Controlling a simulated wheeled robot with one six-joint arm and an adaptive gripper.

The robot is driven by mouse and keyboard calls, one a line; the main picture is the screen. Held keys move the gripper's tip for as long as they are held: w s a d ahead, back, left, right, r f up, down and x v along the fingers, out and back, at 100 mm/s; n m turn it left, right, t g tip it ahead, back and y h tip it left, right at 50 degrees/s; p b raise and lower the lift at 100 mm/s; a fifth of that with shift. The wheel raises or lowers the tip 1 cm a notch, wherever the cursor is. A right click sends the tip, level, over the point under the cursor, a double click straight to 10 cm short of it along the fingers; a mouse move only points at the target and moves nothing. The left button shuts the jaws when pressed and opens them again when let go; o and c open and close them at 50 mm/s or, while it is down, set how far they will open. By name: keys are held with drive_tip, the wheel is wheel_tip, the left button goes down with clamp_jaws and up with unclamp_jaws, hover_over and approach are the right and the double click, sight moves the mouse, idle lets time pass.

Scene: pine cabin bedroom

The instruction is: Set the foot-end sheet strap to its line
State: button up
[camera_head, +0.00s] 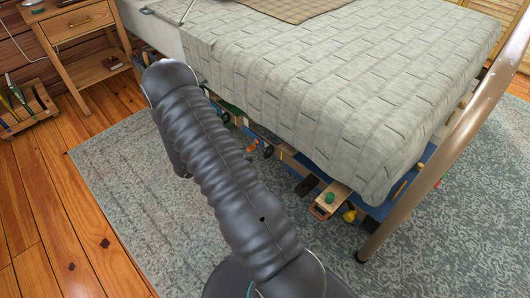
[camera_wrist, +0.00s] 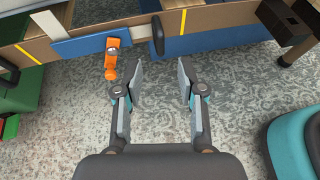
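In the wrist view my gripper (camera_wrist: 160,76) is open and empty, its two fingers apart above the grey patterned rug. Ahead of it runs a brown rail (camera_wrist: 85,45) with a blue panel (camera_wrist: 205,35) and upright yellow lines (camera_wrist: 183,22). An orange clip-like piece (camera_wrist: 111,60) hangs on the rail ahead and left of the fingers. A black upright tab (camera_wrist: 158,36) is on the rail almost straight ahead. Neither touches the fingers. I cannot tell which piece is the foot-end strap. In the head view my arm hides the gripper.
The bed (camera_head: 310,80) with its pale quilt overhangs cluttered low items. A metal post (camera_head: 440,150) stands at the right. A dark block (camera_wrist: 284,20) and a teal-edged object (camera_wrist: 292,140) are right of my gripper; a green object (camera_wrist: 20,95) is left. The rug (camera_head: 140,190) is open.

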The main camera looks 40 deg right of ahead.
sight(265, 152)
drive_tip(key=x, duration=1)
drive_tip(key=shift+d+f, duration=0.1)
drive_tip(key=shift+d, duration=0.1)
clamp_jaws()
